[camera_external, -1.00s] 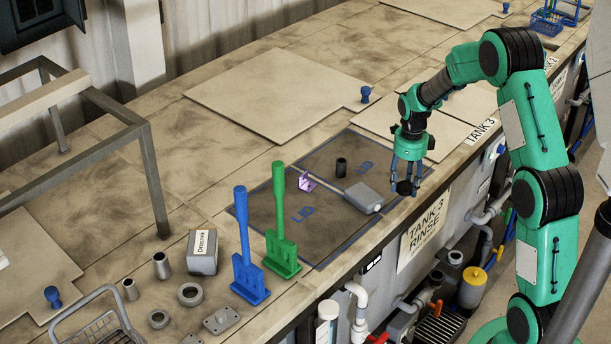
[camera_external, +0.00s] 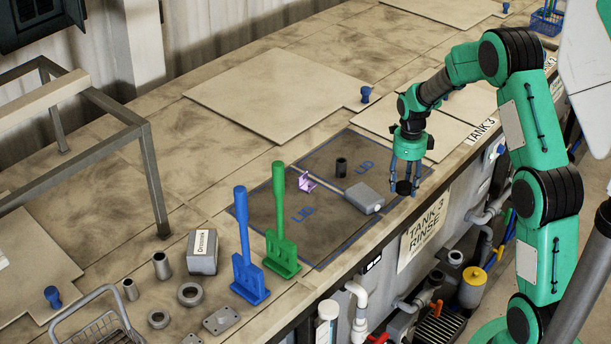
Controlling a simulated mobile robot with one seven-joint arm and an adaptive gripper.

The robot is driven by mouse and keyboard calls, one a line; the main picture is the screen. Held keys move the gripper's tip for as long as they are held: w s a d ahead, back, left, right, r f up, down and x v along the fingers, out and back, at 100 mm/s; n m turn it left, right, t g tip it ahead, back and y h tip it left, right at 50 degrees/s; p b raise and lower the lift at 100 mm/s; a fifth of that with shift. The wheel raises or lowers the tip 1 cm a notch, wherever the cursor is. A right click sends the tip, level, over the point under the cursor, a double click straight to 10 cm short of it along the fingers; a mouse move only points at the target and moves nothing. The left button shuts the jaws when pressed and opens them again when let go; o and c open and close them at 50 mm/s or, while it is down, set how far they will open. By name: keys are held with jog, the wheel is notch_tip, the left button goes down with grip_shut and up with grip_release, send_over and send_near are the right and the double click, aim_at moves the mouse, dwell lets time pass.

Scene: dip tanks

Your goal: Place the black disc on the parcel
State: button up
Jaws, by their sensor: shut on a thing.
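My gripper (camera_external: 405,182) points down above the front edge of the bench, right of the lid area. Its fingers are shut on the black disc (camera_external: 404,187), which it holds in the air. A grey box with a white label (camera_external: 203,252), which looks like the parcel, sits on the bench at the lower left, well away from my gripper. Its top looks bare.
Blue (camera_external: 248,262) and green (camera_external: 282,235) upright-handled tools stand between the box and my gripper. Several metal parts and a wire basket (camera_external: 88,325) surround the box.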

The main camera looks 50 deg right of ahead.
jog(key=w+a+r+n, duration=0.1)
jog(key=w+a, duration=0.2)
jog(key=w+a+r, duration=0.1)
jog(key=w+a, duration=0.3)
jog(key=w+a+r+n, duration=0.1)
jog(key=w+a, duration=0.2)
jog(key=shift+w+a+n, duration=0.2)
jog(key=shift+a+n, duration=0.05)
jog(key=shift+n, duration=0.05)
jog(key=w+a+r+n, duration=0.3)
jog(key=w+a, duration=0.1)
jog(key=a, duration=1.1)
jog(key=w+a+r+n, duration=0.3)
jog(key=w+a, duration=0.2)
jog(key=a, duration=1.1)
jog(key=w+a+r+n, duration=0.2)
jog(key=w+a, duration=0.3)
jog(key=a, duration=1.1)
jog(key=shift+r+n+p, duration=0.4)
jog(key=shift+r, duration=0.45)
jog(key=shift+w+f, duration=0.1)
send_over(208, 247)
jog(key=shift+f+p, duration=0.35)
jog(key=shift+f, duration=2.7)
jog(key=shift+f, duration=1.85)
